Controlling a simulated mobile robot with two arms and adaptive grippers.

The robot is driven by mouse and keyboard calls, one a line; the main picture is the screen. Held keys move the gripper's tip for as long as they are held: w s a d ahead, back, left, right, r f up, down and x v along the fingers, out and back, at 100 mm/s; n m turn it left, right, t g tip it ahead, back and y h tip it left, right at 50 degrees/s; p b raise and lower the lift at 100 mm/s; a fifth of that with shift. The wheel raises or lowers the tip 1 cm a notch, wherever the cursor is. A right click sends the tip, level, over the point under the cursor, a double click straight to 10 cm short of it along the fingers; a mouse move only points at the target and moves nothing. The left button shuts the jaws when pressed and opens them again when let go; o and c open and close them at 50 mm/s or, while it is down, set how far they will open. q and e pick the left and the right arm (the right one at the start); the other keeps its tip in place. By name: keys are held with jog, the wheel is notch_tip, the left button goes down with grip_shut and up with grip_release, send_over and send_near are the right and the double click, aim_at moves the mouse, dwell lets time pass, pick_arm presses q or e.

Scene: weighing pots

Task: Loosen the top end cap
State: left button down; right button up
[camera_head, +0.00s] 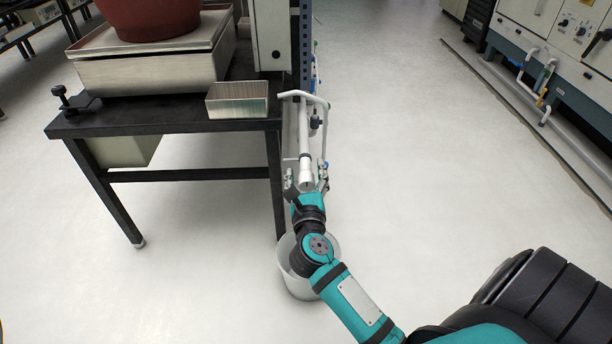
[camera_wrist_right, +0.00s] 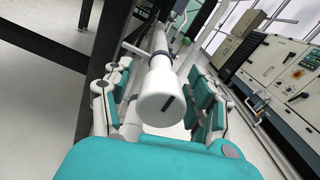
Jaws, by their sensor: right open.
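The top end cap (camera_wrist_right: 162,95) is a white round cap with a dark slot mark on its face, at the near end of a white pipe (camera_head: 303,140). In the head view the cap (camera_head: 306,181) shows at the pipe's lower end beside the table's right side. My right gripper (camera_head: 306,178) is open, with one finger on either side of the cap. In the right wrist view the gripper (camera_wrist_right: 160,95) shows a gap between the cap and each finger. My left gripper is not in view.
A black table (camera_head: 160,122) stands at left with a steel scale (camera_head: 150,72), a red pot (camera_head: 150,18) and a metal tray (camera_head: 237,102). A white bucket (camera_head: 298,288) is on the floor below my right arm. Floor to the right is clear.

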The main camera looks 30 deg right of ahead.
jog(key=shift+w+d, duration=0.15)
jog(key=shift+w, duration=0.05)
grip_shut()
dwell(0.3)
